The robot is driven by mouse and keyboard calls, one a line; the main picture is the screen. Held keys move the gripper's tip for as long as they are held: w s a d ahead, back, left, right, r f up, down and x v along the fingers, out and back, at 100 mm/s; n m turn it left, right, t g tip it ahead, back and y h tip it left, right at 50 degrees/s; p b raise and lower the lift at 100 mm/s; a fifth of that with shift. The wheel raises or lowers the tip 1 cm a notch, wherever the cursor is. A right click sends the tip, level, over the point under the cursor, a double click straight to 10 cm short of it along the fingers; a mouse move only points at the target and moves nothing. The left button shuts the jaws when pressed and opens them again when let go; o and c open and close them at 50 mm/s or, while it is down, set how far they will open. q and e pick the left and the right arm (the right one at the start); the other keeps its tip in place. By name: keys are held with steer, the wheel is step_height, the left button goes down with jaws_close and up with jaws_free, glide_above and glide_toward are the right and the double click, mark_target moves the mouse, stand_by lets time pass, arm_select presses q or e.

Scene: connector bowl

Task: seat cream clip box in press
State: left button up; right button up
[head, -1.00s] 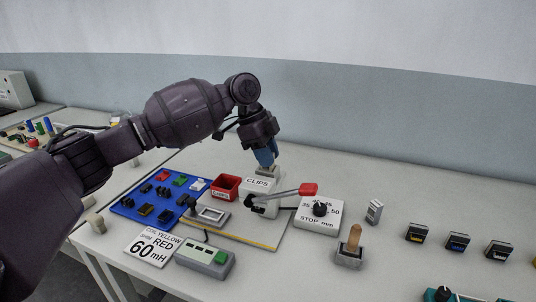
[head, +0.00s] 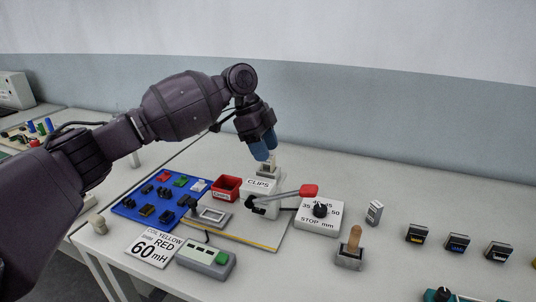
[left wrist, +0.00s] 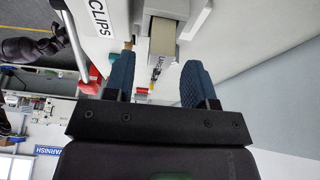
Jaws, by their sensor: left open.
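The cream clip box (head: 266,168) stands upright at the top of the press (head: 258,185), whose white front is marked CLIPS. It looks set in the press's top holder; how deep it sits I cannot tell. My left gripper (head: 263,151) is just above the box, fingers spread, pointing down. In the left wrist view the box (left wrist: 163,38) lies ahead of the gap between the open blue fingertips (left wrist: 158,78), with nothing held. The press (left wrist: 98,22) shows beside it. My right gripper is out of view.
The press's red-knobbed lever (head: 308,191) reaches right over the STOP mm dial box (head: 320,216). A red bin (head: 226,187) and a blue tray (head: 130,204) of coloured parts are to the left. A wooden-handled stamp (head: 351,248) stands front right. Table behind the press is clear.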

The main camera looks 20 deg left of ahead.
arm_select(q)
steer(key=v, duration=0.9)
steer(key=shift+a+r+p, duration=0.15)
steer(key=shift+r+p, duration=0.2)
steer(key=shift+p, duration=0.1)
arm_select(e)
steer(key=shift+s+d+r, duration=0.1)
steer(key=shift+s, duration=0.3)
arm_select(q)
steer(key=shift+s, duration=0.1)
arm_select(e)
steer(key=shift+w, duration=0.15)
